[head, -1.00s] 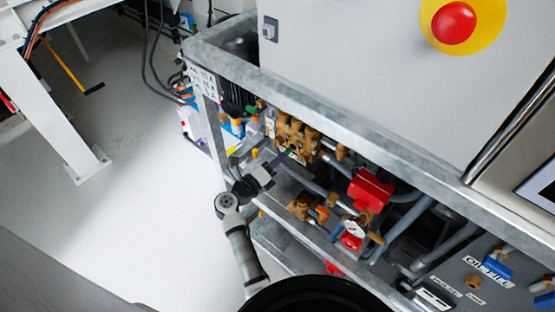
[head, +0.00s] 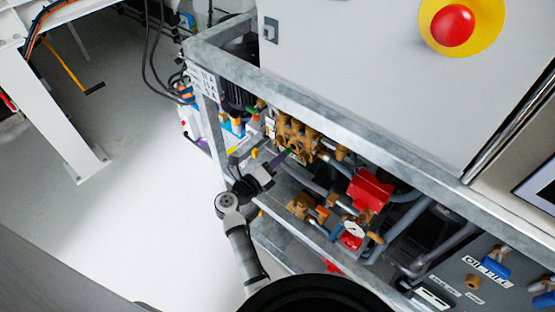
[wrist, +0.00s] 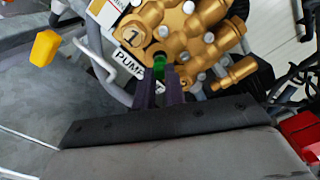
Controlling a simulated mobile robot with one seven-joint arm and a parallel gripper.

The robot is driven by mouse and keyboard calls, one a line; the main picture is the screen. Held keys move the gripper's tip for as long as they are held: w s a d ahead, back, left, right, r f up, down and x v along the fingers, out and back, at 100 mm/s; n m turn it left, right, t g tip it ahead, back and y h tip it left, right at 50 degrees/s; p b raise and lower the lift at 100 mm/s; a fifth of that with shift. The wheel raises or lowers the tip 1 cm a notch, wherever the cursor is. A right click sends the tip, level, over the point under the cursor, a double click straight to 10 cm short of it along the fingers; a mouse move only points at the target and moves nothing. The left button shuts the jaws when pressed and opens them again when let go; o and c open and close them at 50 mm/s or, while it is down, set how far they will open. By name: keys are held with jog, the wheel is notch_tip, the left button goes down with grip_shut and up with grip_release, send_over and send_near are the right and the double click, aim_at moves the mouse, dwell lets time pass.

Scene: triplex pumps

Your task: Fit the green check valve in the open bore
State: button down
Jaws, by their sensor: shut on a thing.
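The green check valve (wrist: 159,66) is between the tips of my gripper (wrist: 158,82) in the wrist view. Its far end is at a dark opening low on the brass pump head (wrist: 188,30), just below the cap marked 1. I cannot tell how far it sits inside that bore. In the head view the valve is a small green spot (head: 288,151) at the brass pump block (head: 300,138). My gripper (head: 280,158) reaches it from the lower left, shut on the valve. The fingers hide part of the valve.
A galvanized frame rail (head: 350,135) runs above the pump, under a grey cabinet (head: 350,70). A red part (head: 370,190) and several pipes lie right of the pump. A yellow part (wrist: 45,47) stands left in the wrist view. The white floor (head: 150,210) is clear.

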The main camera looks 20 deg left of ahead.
aim_at(286, 151)
jog(key=shift+x, duration=1.95)
dwell(0.9)
dwell(0.3)
jog(key=c, duration=1.4)
grip_release()
jog(key=shift+s, duration=0.1)
